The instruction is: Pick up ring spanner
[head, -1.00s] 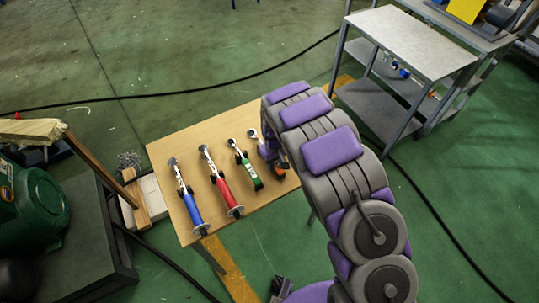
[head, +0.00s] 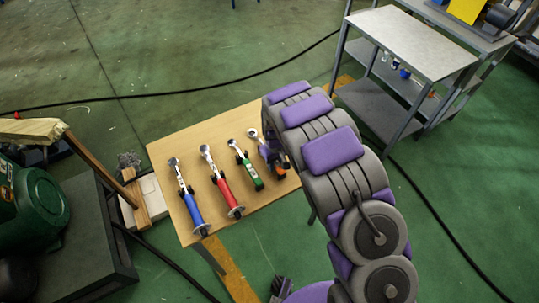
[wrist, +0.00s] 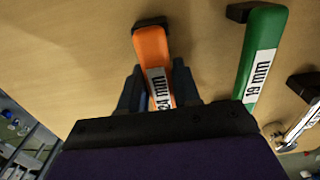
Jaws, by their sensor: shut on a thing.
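Several ring spanners with coloured handles lie side by side on a wooden table (head: 165,148). The orange-handled ring spanner (head: 281,173) is at the right end of the row, partly hidden by my arm. Its silver ring head (head: 253,133) shows past my gripper. In the wrist view its orange handle (wrist: 151,45) with a white label sits between the two dark fingers of my gripper (wrist: 158,88), which is shut on it. The handle's end is close to a black rest; I cannot tell whether they touch. The green-handled spanner (head: 250,172) lies just left of it.
A red-handled spanner (head: 227,192) and a blue-handled spanner (head: 193,208) lie further left. A grey shelf trolley (head: 413,42) stands at the back right. A dark bench with a green machine (head: 40,205) is at the left. Black cables cross the floor.

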